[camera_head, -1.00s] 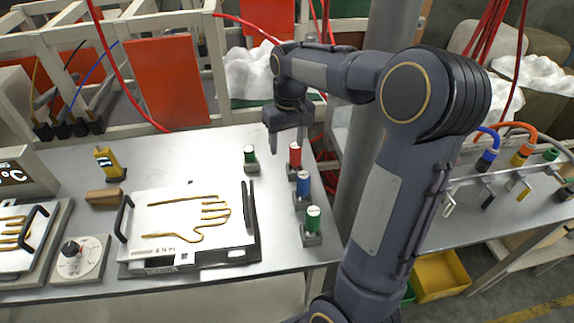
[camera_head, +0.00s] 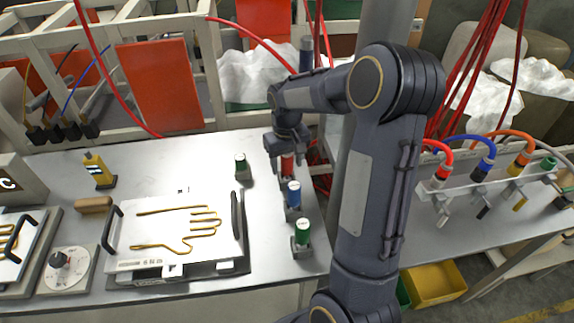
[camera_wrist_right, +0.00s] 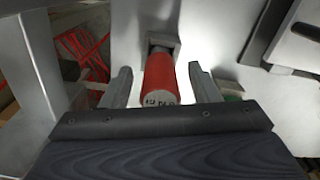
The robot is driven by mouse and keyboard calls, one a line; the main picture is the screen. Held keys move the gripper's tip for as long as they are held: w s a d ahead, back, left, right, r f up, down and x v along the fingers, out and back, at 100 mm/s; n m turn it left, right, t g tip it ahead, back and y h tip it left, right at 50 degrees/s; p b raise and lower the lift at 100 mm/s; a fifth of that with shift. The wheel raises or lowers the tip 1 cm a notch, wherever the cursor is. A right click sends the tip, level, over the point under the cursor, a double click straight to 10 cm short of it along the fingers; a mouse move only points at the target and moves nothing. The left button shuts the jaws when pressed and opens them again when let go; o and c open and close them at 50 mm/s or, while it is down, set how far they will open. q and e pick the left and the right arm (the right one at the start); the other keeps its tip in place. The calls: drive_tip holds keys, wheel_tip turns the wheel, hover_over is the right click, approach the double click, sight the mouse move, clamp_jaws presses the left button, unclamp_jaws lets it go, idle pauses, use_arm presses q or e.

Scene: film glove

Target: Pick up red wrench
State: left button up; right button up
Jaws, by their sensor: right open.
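The red wrench looks like a red cylinder with a pale marked end (camera_wrist_right: 160,82), seen between the open fingers of my right gripper (camera_wrist_right: 160,88) in the right wrist view. In the head view the red cylinder (camera_head: 287,166) stands in a small grey holder at the table's right side, partly covered by my right gripper (camera_head: 287,160). The fingers are on either side of it, with a gap showing on both sides in the wrist view. My left gripper is not in view.
A blue cylinder (camera_head: 294,194) and a green one (camera_head: 303,232) stand in a row in front; another green one (camera_head: 241,166) stands to the left. A plate with a golden hand outline (camera_head: 122,232) lies on the table. A grey post rises behind my arm.

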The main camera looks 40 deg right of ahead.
drive_tip(key=c, duration=1.1)
drive_tip(key=shift+r, duration=0.5)
wheel_tip(320, 180, up, 2)
drive_tip(key=shift+a+r, duration=0.1)
drive_tip(key=shift+r, duration=0.15)
drive_tip(key=s+a+r, duration=0.2)
drive_tip(key=a+r, duration=0.1)
drive_tip(key=a, duration=0.1)
drive_tip(key=s+a+r+b, duration=0.1)
drive_tip(key=s+a+r, duration=0.1)
drive_tip(key=a+r, duration=0.1)
drive_tip(key=s+a+r+b, duration=0.1)
drive_tip(key=s+a+r, duration=0.2)
drive_tip(key=a, duration=0.2)
drive_tip(key=shift+s+r, duration=0.1)
drive_tip(key=shift+r, duration=0.15)
